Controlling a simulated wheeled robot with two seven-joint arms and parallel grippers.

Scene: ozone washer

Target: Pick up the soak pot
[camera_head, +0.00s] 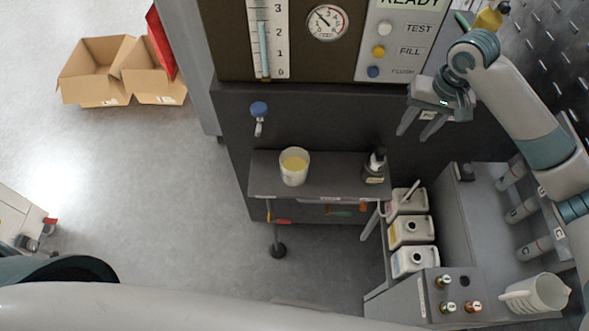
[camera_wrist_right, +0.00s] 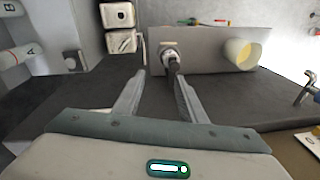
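The soak pot appears to be the white cup (camera_head: 294,171) with yellow liquid in it. It stands upright on a small dark shelf (camera_head: 333,193) in front of the machine. In the right wrist view the pot (camera_wrist_right: 236,55) is at the upper right, beyond and to the right of my fingers. My right gripper (camera_head: 414,133) is open and empty, up and to the right of the pot and apart from it. Its two spread fingers also show in the right wrist view (camera_wrist_right: 160,84). My left gripper is out of view.
A dark bottle (camera_head: 375,168) stands on the shelf, right of the pot. A blue-handled tap (camera_head: 259,112) juts out above the shelf's left end. Several white jugs (camera_head: 410,231) stand right of the shelf; a white pitcher (camera_head: 538,293) is at lower right.

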